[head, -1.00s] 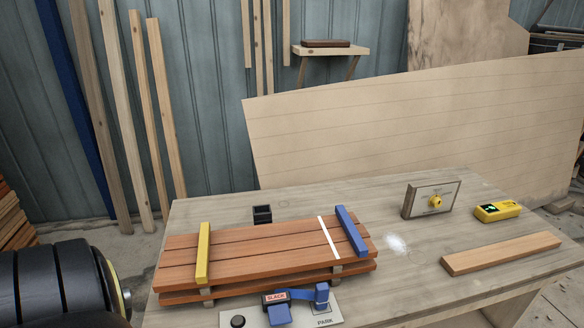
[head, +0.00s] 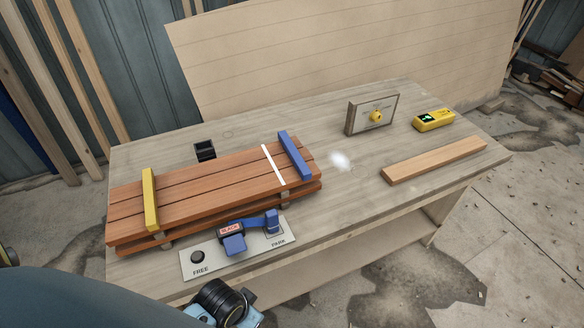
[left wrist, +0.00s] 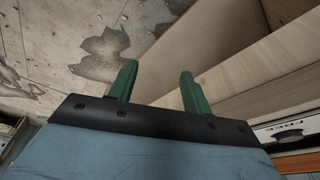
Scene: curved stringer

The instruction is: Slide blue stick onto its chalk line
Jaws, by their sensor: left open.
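The blue stick (head: 294,155) lies across the stacked reddish-brown planks (head: 215,182) near their right end in the head view. The white chalk line (head: 273,165) runs across the top planks just left of the stick, with a narrow gap between them. A yellow stick (head: 150,199) lies across the planks near the left end. My left gripper (left wrist: 157,82) shows two green fingers apart with nothing between them in the left wrist view, beside the table edge. In the head view my arm is at the bottom left, its fingers out of view. My right gripper is not in view.
A plate marked FREE and PARK (head: 200,270) with a blue lever (head: 262,221) sits at the table's front. A black cup (head: 205,151), a dial block (head: 372,113), a yellow device (head: 433,120) and a loose wood bar (head: 435,160) lie on the table (head: 345,205).

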